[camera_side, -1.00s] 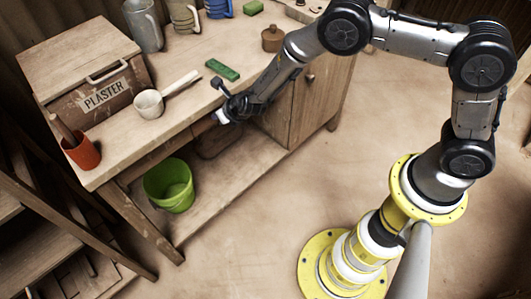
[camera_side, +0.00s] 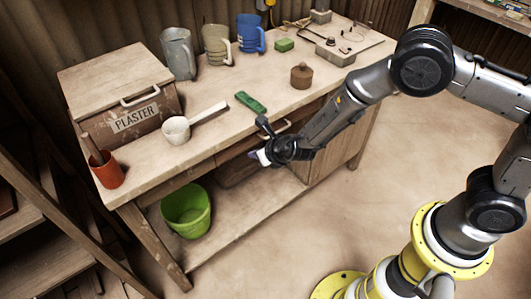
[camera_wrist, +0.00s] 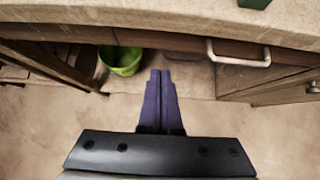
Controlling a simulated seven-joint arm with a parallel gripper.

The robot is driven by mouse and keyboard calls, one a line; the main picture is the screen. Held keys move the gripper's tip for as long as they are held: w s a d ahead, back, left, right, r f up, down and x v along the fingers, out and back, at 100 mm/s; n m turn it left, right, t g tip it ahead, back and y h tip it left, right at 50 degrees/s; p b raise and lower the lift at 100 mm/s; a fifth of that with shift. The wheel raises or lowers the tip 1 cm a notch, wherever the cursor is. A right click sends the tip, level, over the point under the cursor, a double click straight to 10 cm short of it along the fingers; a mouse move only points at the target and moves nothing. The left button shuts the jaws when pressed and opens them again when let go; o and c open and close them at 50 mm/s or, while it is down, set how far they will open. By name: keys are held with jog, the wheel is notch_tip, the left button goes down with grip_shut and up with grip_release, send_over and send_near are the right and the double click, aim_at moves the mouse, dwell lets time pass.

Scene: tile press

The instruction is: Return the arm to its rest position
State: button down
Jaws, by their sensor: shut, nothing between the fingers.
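My gripper (camera_side: 256,158) hangs in front of the workbench (camera_side: 150,166), a little below its top edge, in the side view. In the wrist view its two purple fingers (camera_wrist: 160,80) lie together, shut with nothing between them. They point toward the lower front of the bench. My arm reaches in from the right in the side view.
A drawer handle (camera_wrist: 238,56) and cabinet door stand close by. On the bench are a plaster box (camera_side: 125,110), white ladle (camera_side: 176,129), orange cup (camera_side: 107,170), green block (camera_side: 250,103), brown jar (camera_side: 302,77) and several mugs. A green bucket (camera_side: 187,212) sits on the lower shelf. Floor in front is clear.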

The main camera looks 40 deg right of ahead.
jog(key=s+d+r+m+t+h, duration=0.1)
jog(key=d+r+m, duration=0.4)
jog(key=r, duration=0.5)
jog(key=s+d+r+m+t+h, duration=0.1)
jog(key=d+r+m+h, duration=0.15)
jog(key=d+r, duration=0.55)
jog(key=s+d+r+m+t+h, duration=0.15)
jog(key=d+r+m, duration=0.3)
jog(key=r, duration=0.75)
jog(key=s+d+r+m+g, duration=0.2)
jog(key=s+d+m, duration=0.1)
jog(key=s+m, duration=0.55)
jog(key=s+d+r+m+g, duration=0.2)
jog(key=s+d+m, duration=0.2)
jog(key=s+m, duration=0.4)
jog(key=s+a+f+m+g+y, duration=0.3)
jog(key=s+a+f+m+y, duration=0.2)
jog(key=s+a, duration=0.4)
jog(key=s+f+m, duration=0.1)
jog(key=s+m, duration=0.1)
jog(key=s, duration=0.1)
jog(key=shift+f, duration=0.2)
jog(key=shift+m, duration=0.25)
